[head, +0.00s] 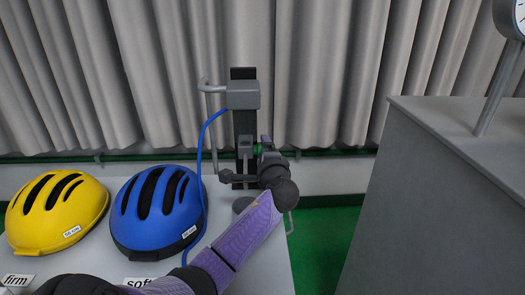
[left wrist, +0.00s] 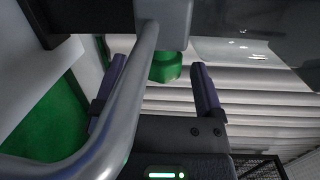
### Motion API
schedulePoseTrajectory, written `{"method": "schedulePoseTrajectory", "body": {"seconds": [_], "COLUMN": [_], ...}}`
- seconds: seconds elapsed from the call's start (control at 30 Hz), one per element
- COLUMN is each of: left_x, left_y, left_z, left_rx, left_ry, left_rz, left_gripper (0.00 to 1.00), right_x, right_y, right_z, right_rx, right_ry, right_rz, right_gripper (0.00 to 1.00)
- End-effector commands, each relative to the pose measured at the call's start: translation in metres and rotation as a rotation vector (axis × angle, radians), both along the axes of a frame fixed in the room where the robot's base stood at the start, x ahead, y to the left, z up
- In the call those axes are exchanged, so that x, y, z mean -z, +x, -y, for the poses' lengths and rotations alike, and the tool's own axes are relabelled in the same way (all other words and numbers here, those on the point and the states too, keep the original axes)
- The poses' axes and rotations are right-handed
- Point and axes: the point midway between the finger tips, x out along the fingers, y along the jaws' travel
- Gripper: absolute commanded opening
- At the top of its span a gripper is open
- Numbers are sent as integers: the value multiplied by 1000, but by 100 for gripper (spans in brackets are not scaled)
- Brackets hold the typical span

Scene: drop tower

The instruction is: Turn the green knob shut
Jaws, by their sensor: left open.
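The green knob (head: 257,149) sits on the dark upright column (head: 244,125) of the drop tower in the head view, mostly hidden by my left arm and gripper. In the left wrist view the green knob (left wrist: 167,68) shows below a grey block, between my two fingers. My left gripper (left wrist: 158,85) is open, with a clear gap between each finger and the knob in that view. In the head view my left gripper (head: 265,147) is at the knob's height, beside the column. My right gripper is not in view.
A bent metal tube (left wrist: 140,75) crosses close in front of the left finger in the left wrist view. A blue hose (head: 200,150) hangs by the column. A yellow helmet (head: 55,212) and a blue helmet (head: 158,210) lie on the table. A grey cabinet (head: 440,200) stands right.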

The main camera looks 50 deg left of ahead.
Motion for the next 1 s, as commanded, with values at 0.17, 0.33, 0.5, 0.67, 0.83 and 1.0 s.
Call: {"method": "schedulePoseTrajectory", "body": {"seconds": [0.17, 0.33, 0.5, 0.67, 0.83, 1.0], "left_x": [-10, -10, -9, -8, 3, -27], "left_y": [-23, -40, -46, -46, -18, 60], "left_z": [39, 69, 77, 77, 89, 150], "left_rx": [3, 3, 0, 0, 129, 552], "left_ry": [-2, -1, -1, 0, -174, -848], "left_rz": [3, 2, 1, 1, 87, 781], "left_gripper": [89, 89, 89, 89, 89, 89], "right_x": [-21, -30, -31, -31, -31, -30], "right_y": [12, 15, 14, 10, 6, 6], "right_z": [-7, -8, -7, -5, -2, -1], "right_rx": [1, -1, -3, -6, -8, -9], "right_ry": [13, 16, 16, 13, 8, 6], "right_rz": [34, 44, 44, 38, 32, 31], "right_gripper": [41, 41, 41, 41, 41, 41]}}
